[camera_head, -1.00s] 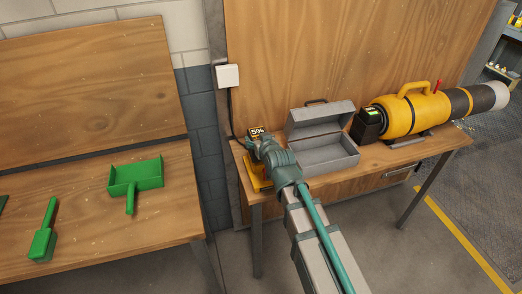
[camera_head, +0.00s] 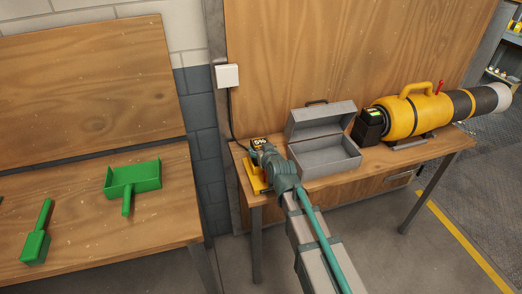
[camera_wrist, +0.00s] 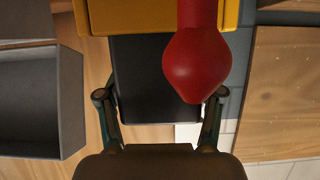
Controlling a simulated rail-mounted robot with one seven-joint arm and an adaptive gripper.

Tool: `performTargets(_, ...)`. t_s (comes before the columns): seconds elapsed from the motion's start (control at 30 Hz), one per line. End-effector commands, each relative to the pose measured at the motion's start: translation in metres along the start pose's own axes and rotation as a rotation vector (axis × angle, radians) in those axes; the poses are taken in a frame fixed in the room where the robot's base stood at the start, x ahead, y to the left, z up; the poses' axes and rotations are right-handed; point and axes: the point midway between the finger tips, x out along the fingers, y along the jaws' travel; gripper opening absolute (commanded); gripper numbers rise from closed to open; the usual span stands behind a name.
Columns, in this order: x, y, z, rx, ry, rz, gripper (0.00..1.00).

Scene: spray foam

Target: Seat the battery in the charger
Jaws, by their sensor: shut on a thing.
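My gripper (camera_head: 267,154) is over the left end of the right-hand bench. It is shut on a dark battery (camera_head: 259,142) with a lit "5%" display. In the wrist view the battery (camera_wrist: 140,75) is between my two fingers (camera_wrist: 162,95). The yellow charger (camera_head: 253,175) stands on the bench just below, partly hidden by my gripper. A yellow body (camera_wrist: 120,18), apparently the charger, borders the battery in the wrist view. A red knob (camera_wrist: 195,65) overlaps the battery's right side there. Whether the battery touches the charger's slot is hidden.
An open grey toolbox (camera_head: 325,158) stands right of the charger. A yellow blower-like machine (camera_head: 415,115) with a black battery (camera_head: 368,125) is farther right. A cable runs up to a white wall box (camera_head: 227,75). A green dustpan (camera_head: 133,177) and brush (camera_head: 35,245) lie on the left bench.

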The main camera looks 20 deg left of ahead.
Motion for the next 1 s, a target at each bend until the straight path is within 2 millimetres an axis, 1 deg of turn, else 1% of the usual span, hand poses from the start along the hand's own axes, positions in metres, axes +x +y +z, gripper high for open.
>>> performTargets(0.17, 0.002, 0.0, 0.003, 0.0, 0.001, 0.0, 0.15)
performTargets(0.2, 0.001, 0.0, 0.003, 0.0, -0.001, 0.0, 0.71)
performTargets(0.33, 0.001, 0.0, 0.003, 0.0, -0.001, 0.0, 0.92)
performTargets(0.63, 0.001, 0.0, 0.002, 0.0, -0.001, 0.0, 0.92)
performTargets(0.77, -0.001, 0.0, -0.001, 0.0, -0.001, 0.0, 0.92)
performTargets(0.87, -0.01, 0.0, 0.002, 0.0, 0.0, 0.0, 0.92)
performTargets(1.0, -0.035, 0.0, 0.003, 0.001, 0.002, 0.0, 0.92)
